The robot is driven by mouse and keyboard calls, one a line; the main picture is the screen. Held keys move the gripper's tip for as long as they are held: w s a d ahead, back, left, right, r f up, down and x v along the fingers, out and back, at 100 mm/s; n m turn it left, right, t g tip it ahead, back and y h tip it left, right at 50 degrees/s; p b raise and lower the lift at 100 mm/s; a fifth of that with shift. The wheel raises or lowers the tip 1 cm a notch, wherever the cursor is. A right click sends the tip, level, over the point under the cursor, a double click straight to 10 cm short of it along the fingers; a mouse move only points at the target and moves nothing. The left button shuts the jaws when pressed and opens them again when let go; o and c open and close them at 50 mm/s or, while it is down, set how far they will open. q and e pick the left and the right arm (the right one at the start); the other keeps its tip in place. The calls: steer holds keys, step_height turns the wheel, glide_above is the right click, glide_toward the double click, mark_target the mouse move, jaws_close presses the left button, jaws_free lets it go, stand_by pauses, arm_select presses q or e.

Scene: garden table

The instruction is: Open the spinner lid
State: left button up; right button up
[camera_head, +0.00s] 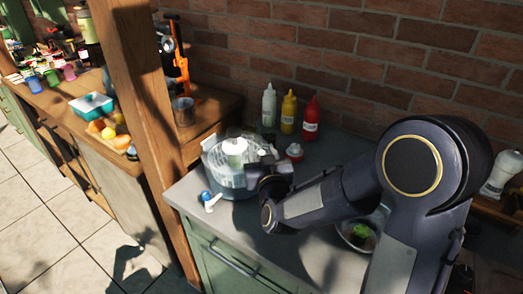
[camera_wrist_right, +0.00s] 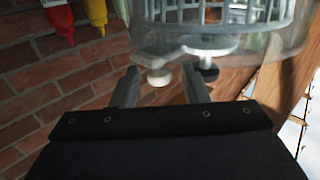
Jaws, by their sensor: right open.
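The salad spinner (camera_head: 224,178), a clear round bowl with a pale basket inside, stands on the grey counter with its lid on. A white cap shows at the middle of its top. My right gripper (camera_head: 272,172) is at the spinner's right side, near the lid. In the right wrist view, which looks upside down, the spinner (camera_wrist_right: 225,40) fills the upper part. A pale knob (camera_wrist_right: 157,76) shows between or just beyond the open fingers of my right gripper (camera_wrist_right: 161,80); contact cannot be told. My left gripper is out of view.
White, yellow (camera_head: 288,112) and red (camera_head: 311,118) squeeze bottles stand behind, by the brick wall. A small white-and-blue item (camera_head: 210,201) lies at the counter's front left. A bowl (camera_head: 358,235) sits under my right arm. A wooden post (camera_head: 150,120) rises at the left.

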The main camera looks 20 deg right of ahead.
steer(key=shift+w, duration=0.3)
steer(key=shift+d, duration=0.1)
jaws_close()
